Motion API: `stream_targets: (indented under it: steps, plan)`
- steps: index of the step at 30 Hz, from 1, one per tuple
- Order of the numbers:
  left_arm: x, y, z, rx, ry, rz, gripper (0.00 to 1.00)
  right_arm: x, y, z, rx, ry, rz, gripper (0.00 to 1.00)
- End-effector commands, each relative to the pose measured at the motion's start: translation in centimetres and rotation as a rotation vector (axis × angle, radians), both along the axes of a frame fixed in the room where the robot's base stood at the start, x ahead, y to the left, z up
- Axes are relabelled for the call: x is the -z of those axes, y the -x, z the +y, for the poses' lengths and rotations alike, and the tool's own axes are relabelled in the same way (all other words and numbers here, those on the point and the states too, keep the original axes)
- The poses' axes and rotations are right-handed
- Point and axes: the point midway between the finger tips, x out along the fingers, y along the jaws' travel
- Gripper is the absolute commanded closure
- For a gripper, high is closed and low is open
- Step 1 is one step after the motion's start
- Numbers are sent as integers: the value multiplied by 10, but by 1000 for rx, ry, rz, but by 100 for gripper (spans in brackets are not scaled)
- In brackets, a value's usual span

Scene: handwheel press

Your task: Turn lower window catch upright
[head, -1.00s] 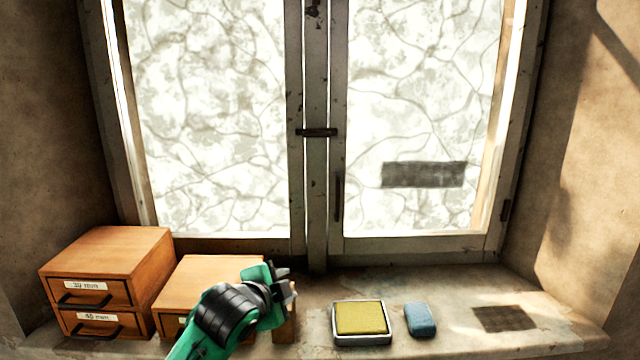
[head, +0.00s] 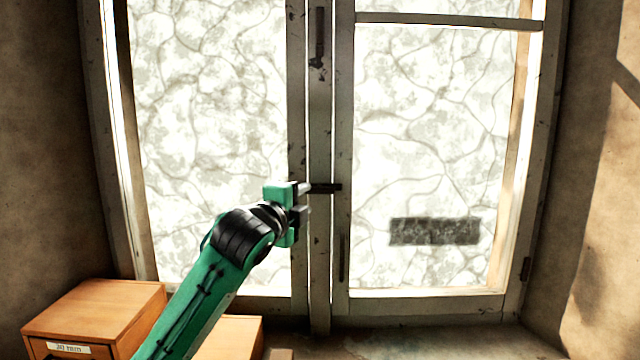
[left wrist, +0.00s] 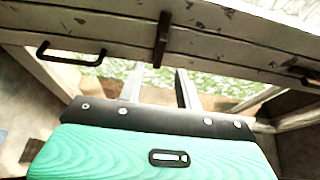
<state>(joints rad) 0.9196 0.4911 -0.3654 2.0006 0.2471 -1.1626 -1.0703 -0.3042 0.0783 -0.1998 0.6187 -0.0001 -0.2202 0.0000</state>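The lower window catch (head: 327,188) is a dark bar lying level across the middle posts of the window, and it also shows in the left wrist view (left wrist: 162,38). The upper catch (head: 319,36) stands upright above it. My left gripper (head: 304,199) is at the left end of the lower catch, with its fingers apart and nothing seen between them. In the left wrist view the fingers (left wrist: 158,86) lie either side of the catch's line. I cannot tell whether they touch it. My right gripper is out of view.
A slim dark pull handle (head: 341,252) is on the right sash below the catch, also in the left wrist view (left wrist: 70,52). A wooden drawer box (head: 95,308) stands on the sill at the lower left. The space before the right pane is clear.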

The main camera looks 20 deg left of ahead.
Motion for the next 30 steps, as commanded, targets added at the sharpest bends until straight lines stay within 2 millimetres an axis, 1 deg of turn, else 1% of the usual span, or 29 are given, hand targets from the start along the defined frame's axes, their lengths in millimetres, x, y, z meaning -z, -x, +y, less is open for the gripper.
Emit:
stream_targets:
  steps: [1, 6, 9, 13, 18, 27, 29, 30]
  plan:
    - [-4, -12, -2, 1, 2, 5, 65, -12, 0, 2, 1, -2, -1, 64]
    - [-4, -46, -6, 1, 3, 4, 65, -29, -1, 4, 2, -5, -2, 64]
    - [-3, -62, -7, 0, 2, 5, 65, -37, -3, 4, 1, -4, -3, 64]
    - [-2, -77, -9, 0, 2, 3, 65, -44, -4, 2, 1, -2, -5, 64]
    - [0, -88, -10, 0, 2, 2, 65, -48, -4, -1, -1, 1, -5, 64]
    - [1, -89, -10, 1, 1, 1, 65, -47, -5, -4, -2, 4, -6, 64]
    - [1, -89, -10, 1, 1, 1, 75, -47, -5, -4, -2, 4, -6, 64]
    - [1, -89, -10, 1, 1, 1, 83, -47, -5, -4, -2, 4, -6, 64]
